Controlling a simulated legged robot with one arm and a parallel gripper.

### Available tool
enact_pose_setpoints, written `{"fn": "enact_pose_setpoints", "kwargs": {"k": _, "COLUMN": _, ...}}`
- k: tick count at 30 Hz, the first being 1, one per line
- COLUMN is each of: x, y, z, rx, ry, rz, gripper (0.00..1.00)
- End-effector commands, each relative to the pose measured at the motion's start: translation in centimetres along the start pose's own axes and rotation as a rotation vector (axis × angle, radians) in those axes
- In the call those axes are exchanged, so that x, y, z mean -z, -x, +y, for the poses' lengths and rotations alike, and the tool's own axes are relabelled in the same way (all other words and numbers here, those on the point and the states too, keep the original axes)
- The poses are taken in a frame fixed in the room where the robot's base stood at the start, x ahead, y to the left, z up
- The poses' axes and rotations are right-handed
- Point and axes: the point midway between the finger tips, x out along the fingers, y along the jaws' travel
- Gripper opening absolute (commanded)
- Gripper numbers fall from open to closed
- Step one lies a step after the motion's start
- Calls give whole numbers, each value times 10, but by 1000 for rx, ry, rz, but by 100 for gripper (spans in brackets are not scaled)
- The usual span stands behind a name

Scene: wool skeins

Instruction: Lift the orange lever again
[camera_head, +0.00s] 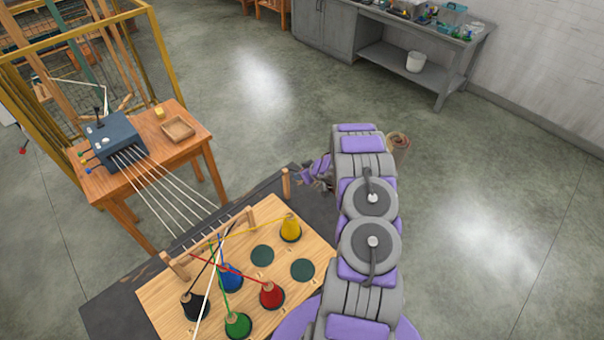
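A blue-grey box (117,141) sits on a small wooden table (178,150) at the left. A dark upright stick stands on its top, and small coloured knobs (83,162) show on its left side. I cannot make out which of these, if any, is an orange lever. My arm reaches up the middle right of the view. My gripper (317,171) seems to be the purple and grey part left of the arm's far end, well to the right of the box. Its fingers are partly hidden and too small to read.
A wooden board (160,297) holds yellow, blue, red, green and black cones of yarn. Pale strands run from the box to a wooden rail. A yellow frame (160,45) stands behind the table. A grey workbench (325,25) is at the back. The right floor is clear.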

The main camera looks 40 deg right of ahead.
Motion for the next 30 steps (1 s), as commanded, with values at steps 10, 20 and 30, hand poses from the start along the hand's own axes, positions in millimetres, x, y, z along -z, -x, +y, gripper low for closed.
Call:
{"fn": "enact_pose_setpoints", "kwargs": {"k": 10, "x": 3, "y": 2, "z": 4, "rx": -6, "ry": 0, "rz": 7, "gripper": 0}}
{"fn": "enact_pose_setpoints", "kwargs": {"k": 20, "x": 2, "y": 0, "z": 2, "rx": -3, "ry": -1, "rz": 2, "gripper": 55}}
{"fn": "enact_pose_setpoints", "kwargs": {"k": 30, "x": 1, "y": 9, "z": 0, "rx": -4, "ry": 0, "rz": -1, "gripper": 55}}
